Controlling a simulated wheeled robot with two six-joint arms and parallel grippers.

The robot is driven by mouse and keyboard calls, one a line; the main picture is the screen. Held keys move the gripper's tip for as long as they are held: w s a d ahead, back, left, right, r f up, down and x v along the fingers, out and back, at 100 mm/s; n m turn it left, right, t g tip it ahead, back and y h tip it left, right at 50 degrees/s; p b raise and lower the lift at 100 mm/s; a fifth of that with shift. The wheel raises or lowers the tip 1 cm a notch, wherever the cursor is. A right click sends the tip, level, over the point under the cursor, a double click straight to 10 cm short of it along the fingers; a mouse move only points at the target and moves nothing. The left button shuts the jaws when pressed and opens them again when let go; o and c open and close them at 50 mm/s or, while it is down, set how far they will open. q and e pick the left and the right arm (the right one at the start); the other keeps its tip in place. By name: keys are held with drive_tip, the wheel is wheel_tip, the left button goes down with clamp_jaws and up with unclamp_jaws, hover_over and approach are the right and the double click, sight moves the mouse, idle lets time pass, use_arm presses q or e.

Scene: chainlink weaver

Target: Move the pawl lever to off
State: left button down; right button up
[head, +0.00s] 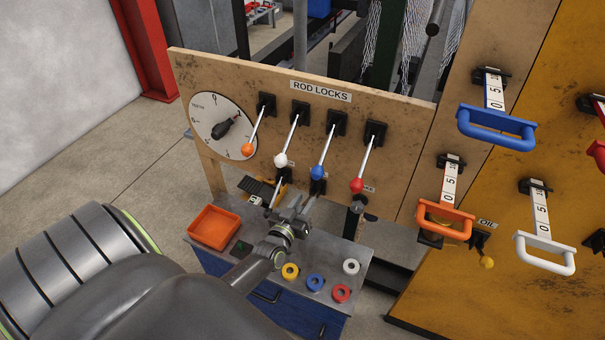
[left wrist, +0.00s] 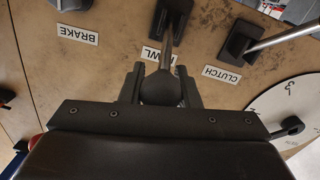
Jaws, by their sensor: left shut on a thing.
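The pawl lever is the middle one of the lower row on the wooden panel, with a dark mount (head: 318,186). In the left wrist view its grey rod (left wrist: 167,50) runs from the mount to a dark round knob (left wrist: 161,88). My left gripper (head: 298,210) is shut on this knob; in the left wrist view a finger (left wrist: 161,90) stands on each side of it. The rod partly covers the pawl label (left wrist: 157,57). In the head view my gripper hides the knob. My right gripper is not in view.
The clutch lever (left wrist: 285,38) and brake label (left wrist: 76,34) flank the pawl lever closely. Rod-lock levers with orange (head: 248,150), white (head: 281,160), blue (head: 317,172) and red (head: 357,185) knobs hang above. An orange tray (head: 214,227) and several coloured rings sit on the bench below.

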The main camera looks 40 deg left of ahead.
use_arm(q)
drive_tip(key=shift+w+r, duration=0.1)
drive_tip(key=shift+w, duration=0.05)
idle(0.8)
drive_tip(key=c, duration=1.4)
unclamp_jaws()
drive_tip(key=shift+o, duration=1.4)
drive_tip(key=shift+w+f, duration=0.15)
drive_tip(key=shift+f, duration=0.1)
drive_tip(key=shift+s+d, duration=0.1)
drive_tip(key=shift+s, duration=0.5)
drive_tip(key=s+d+b, duration=0.3)
drive_tip(key=s+b, duration=0.1)
drive_tip(key=s, duration=1.2)
drive_tip(key=shift+r, duration=0.25)
drive_tip(key=shift+d+f, duration=0.1)
